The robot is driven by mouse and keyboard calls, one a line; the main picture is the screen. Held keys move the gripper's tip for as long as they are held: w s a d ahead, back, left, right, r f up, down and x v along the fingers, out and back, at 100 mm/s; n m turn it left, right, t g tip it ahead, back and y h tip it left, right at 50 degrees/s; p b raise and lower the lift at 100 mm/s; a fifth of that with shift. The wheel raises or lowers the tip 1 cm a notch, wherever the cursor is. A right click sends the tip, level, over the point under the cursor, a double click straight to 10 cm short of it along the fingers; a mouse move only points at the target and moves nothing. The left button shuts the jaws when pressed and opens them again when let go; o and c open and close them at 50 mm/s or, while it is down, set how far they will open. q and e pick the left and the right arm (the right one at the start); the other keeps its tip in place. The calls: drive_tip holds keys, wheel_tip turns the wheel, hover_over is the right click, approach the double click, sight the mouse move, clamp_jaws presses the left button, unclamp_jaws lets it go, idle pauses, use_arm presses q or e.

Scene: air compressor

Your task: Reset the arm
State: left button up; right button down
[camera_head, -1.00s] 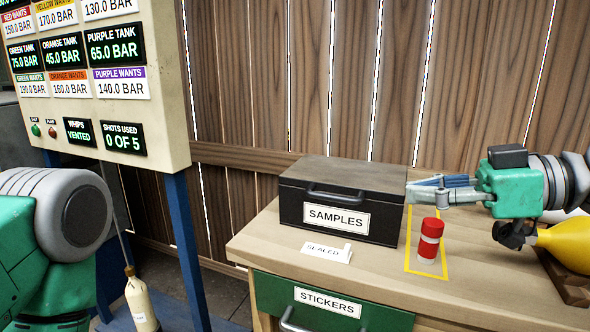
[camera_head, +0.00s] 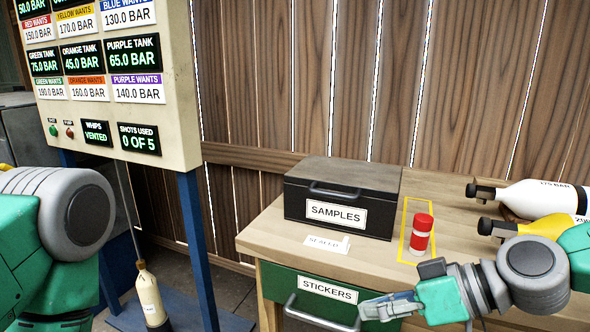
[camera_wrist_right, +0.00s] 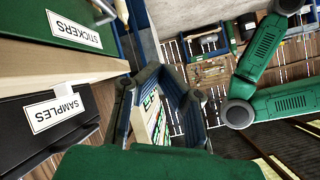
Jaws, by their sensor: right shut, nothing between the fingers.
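My right gripper (camera_head: 372,310) is shut and empty, in front of the green STICKERS drawer (camera_head: 275,287), close to the right end of its grey handle (camera_head: 318,318). I cannot tell whether it touches the drawer. Its fingers (camera_wrist_right: 152,78) also show in the right wrist view, with the drawer (camera_wrist_right: 45,18) at upper left.
A black SAMPLES box (camera_head: 390,195) stands shut on the wooden bench (camera_head: 262,238). White (camera_head: 535,198) and yellow (camera_head: 545,226) bottles lie at right. A gauge board (camera_head: 175,110) on blue posts stands left.

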drive_tip(key=s+d+f+m+g+h+p, duration=0.1)
drive_tip(key=s+d+f+m+h+p, duration=0.15)
drive_tip(key=s+f, duration=0.55)
drive_tip(key=s+d+f+m+g+h+p, duration=0.1)
drive_tip(key=s+d+f+m+g+h, duration=0.3)
drive_tip(key=f, duration=0.7)
drive_tip(key=s+d+f+t+h+p, duration=0.1)
drive_tip(key=s+d+f+h, duration=0.1)
drive_tip(key=s+d, duration=0.2)
drive_tip(key=s+d+f+m+h+p, duration=0.1)
drive_tip(key=s+d+f+h, duration=0.1)
drive_tip(key=s+d, duration=0.3)
drive_tip(key=shift+s+d+f+t+h, duration=0.3)
drive_tip(key=shift+d+f+t+h, duration=0.1)
drive_tip(key=shift+d+f, duration=0.45)
